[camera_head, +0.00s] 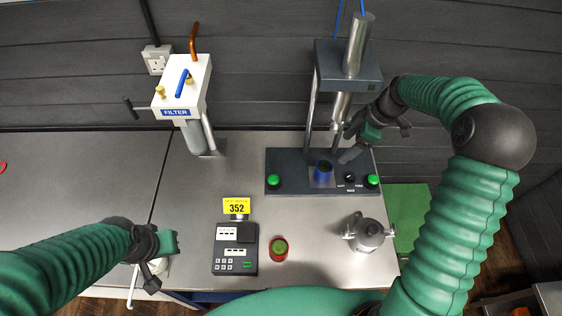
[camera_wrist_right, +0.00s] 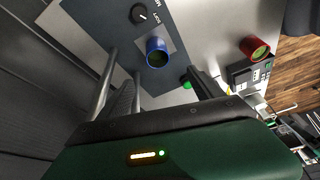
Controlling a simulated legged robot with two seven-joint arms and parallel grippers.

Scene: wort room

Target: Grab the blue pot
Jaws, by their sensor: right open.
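The blue pot (camera_head: 323,172) is a small open-topped cylinder standing upright on a light square plate, on the dark base of the press-like device. In the right wrist view the blue pot (camera_wrist_right: 157,49) shows near the top middle, its dark mouth visible. My right gripper (camera_head: 346,143) is open and empty, above and just right of the pot, apart from it. In the wrist view its two fingers (camera_wrist_right: 165,90) reach up toward the pot with a gap between them. My left gripper (camera_head: 160,262) is at the lower left, far from the pot, its fingers apart.
The press (camera_head: 347,62) has posts and a ram above the pot. Green buttons (camera_head: 273,181) and a black knob flank it. A filter unit (camera_head: 183,88) stands left. A scale-like device (camera_head: 236,245), red pot (camera_head: 279,247) and metal vessel (camera_head: 367,233) are nearer. The left counter is mostly clear.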

